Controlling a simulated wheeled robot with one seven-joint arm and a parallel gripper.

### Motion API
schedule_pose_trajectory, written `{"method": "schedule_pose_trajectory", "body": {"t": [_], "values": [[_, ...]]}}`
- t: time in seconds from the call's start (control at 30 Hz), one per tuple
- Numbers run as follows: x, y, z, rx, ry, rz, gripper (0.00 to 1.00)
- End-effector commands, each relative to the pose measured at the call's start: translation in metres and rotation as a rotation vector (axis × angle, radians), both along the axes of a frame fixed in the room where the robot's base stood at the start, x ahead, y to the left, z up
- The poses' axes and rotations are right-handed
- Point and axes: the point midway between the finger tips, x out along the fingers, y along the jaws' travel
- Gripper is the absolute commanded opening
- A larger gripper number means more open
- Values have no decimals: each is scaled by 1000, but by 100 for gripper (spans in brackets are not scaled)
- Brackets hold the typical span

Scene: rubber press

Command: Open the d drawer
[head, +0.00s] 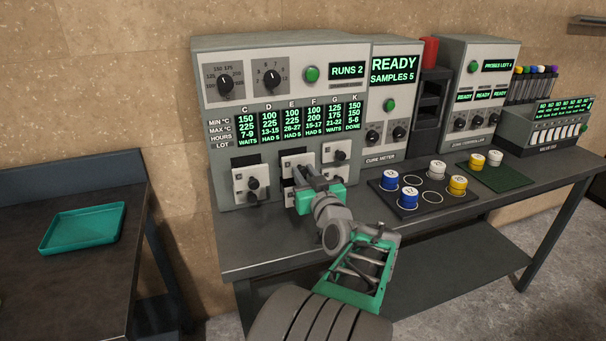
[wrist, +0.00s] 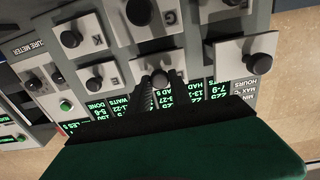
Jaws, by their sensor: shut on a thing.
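The d drawer (wrist: 180,65) is the top middle front of the oven-like cabinet (head: 207,110). It is a pale plate with a dark knob, and the wrist view shows it upside down. My gripper (head: 303,176) is at this front, shut on the d drawer's knob (wrist: 160,78). The front looks flush or nearly so; the arm partly hides it in the head view, so I cannot tell if there is a small gap.
The C drawer (wrist: 232,62) at the top left sticks out beside my gripper. The E (wrist: 93,80), G (wrist: 138,20) and K (wrist: 72,40) drawers surround the d drawer. A black mat (head: 383,207) with colored pots lies to the right. A teal tray (head: 82,228) stands on the left table.

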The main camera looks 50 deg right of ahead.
Motion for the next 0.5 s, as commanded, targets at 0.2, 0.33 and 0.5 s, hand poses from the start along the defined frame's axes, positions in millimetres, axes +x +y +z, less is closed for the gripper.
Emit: {"method": "schedule_pose_trajectory", "body": {"t": [0.2, 0.33, 0.5], "values": [[0, 0, 0, 2, 1, 0, 37], [0, 0, 0, 1, 1, 0, 46], [0, 0, 0, 1, 1, 0, 46]]}}
